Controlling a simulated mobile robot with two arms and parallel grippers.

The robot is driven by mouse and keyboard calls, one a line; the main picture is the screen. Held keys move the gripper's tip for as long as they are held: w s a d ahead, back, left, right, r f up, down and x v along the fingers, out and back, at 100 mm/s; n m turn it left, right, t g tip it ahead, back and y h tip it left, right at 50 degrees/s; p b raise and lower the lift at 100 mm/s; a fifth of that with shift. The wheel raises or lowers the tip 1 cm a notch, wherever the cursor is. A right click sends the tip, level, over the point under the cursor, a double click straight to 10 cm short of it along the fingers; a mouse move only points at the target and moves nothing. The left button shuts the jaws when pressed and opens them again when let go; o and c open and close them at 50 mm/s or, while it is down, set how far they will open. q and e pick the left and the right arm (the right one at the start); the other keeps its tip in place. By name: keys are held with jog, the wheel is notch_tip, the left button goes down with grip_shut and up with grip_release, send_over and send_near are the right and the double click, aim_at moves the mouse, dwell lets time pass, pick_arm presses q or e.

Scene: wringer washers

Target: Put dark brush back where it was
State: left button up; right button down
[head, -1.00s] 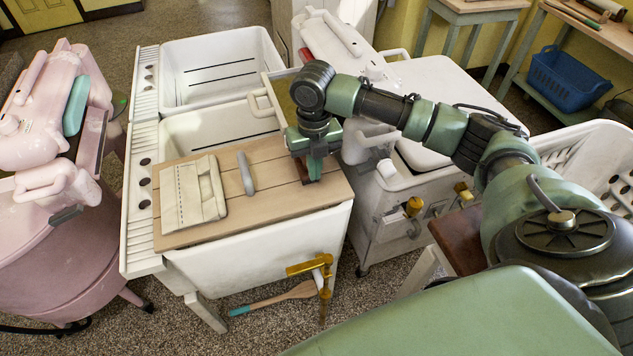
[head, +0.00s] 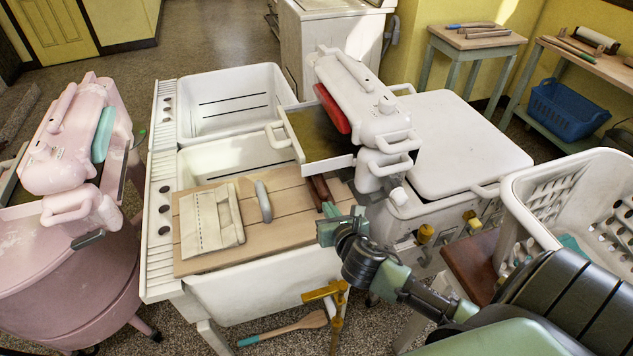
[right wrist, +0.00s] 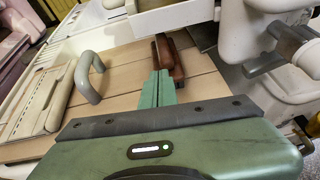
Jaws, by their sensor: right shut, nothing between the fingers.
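The dark brush (head: 321,188), reddish brown, lies on the wooden board (head: 290,232) over the front tub, near the board's right end. In the right wrist view the brush (right wrist: 176,62) shows just beyond my fingertips. My right gripper (head: 329,209) is just on the near side of the brush, low over the board. Its green fingers (right wrist: 160,74) are shut together with nothing between them. I cannot tell whether the tips touch the brush. My left gripper is not in view.
On the board are a grey handle (head: 264,201) and a folded cream cloth (head: 213,216). The white wringer (head: 365,112) and its tray (head: 325,163) overhang close behind the brush. A white basket (head: 560,195) stands right, a pink washer (head: 70,235) left.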

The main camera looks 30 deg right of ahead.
aim_at(321, 187)
jog(key=shift+n+t, duration=0.3)
jog(key=w+d, duration=0.1)
jog(key=w, duration=0.2)
jog(key=w+d+p, duration=0.1)
jog(key=w, duration=0.2)
jog(key=w+d+p, duration=0.1)
jog(key=w+d, duration=0.1)
jog(key=w, duration=0.1)
jog(key=shift+w+r, duration=0.3)
jog(key=shift+w, duration=0.1)
jog(key=shift+w+f, duration=0.15)
jog(key=shift+f, duration=0.75)
